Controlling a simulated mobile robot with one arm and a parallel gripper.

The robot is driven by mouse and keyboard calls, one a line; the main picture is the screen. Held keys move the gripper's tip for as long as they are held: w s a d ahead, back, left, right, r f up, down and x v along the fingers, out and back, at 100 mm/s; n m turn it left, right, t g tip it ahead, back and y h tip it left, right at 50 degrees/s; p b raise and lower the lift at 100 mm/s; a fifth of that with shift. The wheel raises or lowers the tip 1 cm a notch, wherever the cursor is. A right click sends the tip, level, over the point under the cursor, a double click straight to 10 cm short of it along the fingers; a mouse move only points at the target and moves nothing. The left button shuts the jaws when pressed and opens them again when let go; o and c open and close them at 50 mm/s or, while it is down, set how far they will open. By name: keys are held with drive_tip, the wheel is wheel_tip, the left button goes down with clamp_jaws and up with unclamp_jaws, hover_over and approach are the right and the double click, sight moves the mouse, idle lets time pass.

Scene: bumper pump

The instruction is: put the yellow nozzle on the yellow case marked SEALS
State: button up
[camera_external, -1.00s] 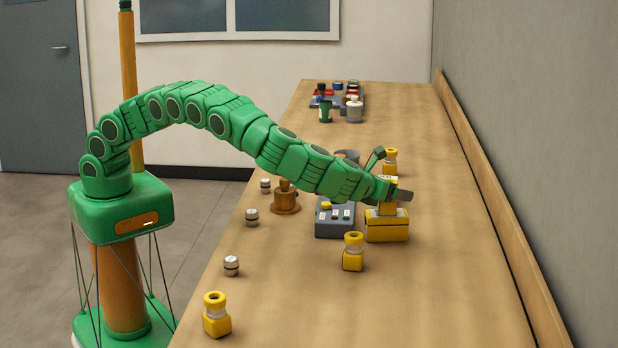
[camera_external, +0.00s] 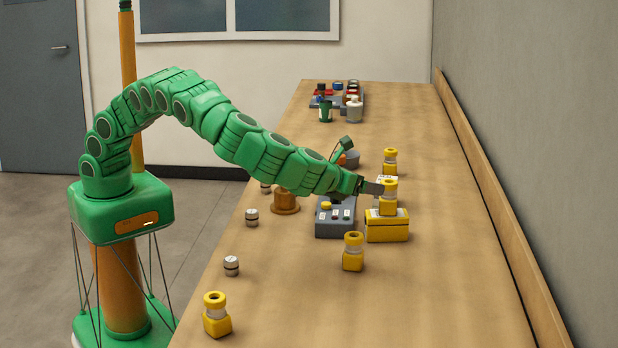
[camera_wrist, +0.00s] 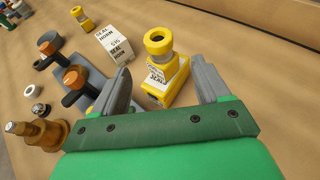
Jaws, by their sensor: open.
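A yellow nozzle (camera_external: 389,197) with a pale middle band and ring-shaped top stands upright on the yellow case (camera_external: 387,233), which has a white label. In the wrist view the nozzle (camera_wrist: 158,44) rests on the case (camera_wrist: 173,88), whose label is too small to read. My gripper (camera_external: 372,187) is just left of the nozzle. In the wrist view my gripper (camera_wrist: 160,78) has its two fingers spread wide, with the nozzle and case beyond and between them. Nothing is held.
Other yellow nozzles stand at the bench's front left (camera_external: 217,314), near the case (camera_external: 353,252) and behind it (camera_external: 390,161). A white box (camera_wrist: 120,43) stands beside the case. A grey control box (camera_external: 335,218) is left of it. The right side of the bench is clear.

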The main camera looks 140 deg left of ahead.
drive_tip(key=shift+d, duration=0.1)
drive_tip(key=s+d+r+n+g+h, duration=0.15)
drive_tip(key=s+d+r+n, duration=0.35)
drive_tip(key=s, duration=0.7)
drive_tip(key=s+d+r+n+g+h, duration=0.1)
drive_tip(key=s+d+r+n+h, duration=0.35)
drive_tip(key=s, duration=0.65)
drive_tip(key=s+d+f+n+h, duration=0.1)
drive_tip(key=s+d+n+h, duration=0.2)
drive_tip(key=s+d, duration=1.1)
drive_tip(key=s+d+f+n+h, duration=0.2)
drive_tip(key=s+d+n+h, duration=0.2)
drive_tip(key=s+d, duration=1)
drive_tip(key=s+n, duration=0.1)
drive_tip(key=s, duration=0.6)
drive_tip(key=shift+s+d+f+t+h, duration=0.15)
drive_tip(key=shift+f+t+h, duration=0.15)
drive_tip(key=shift+t, duration=0.05)
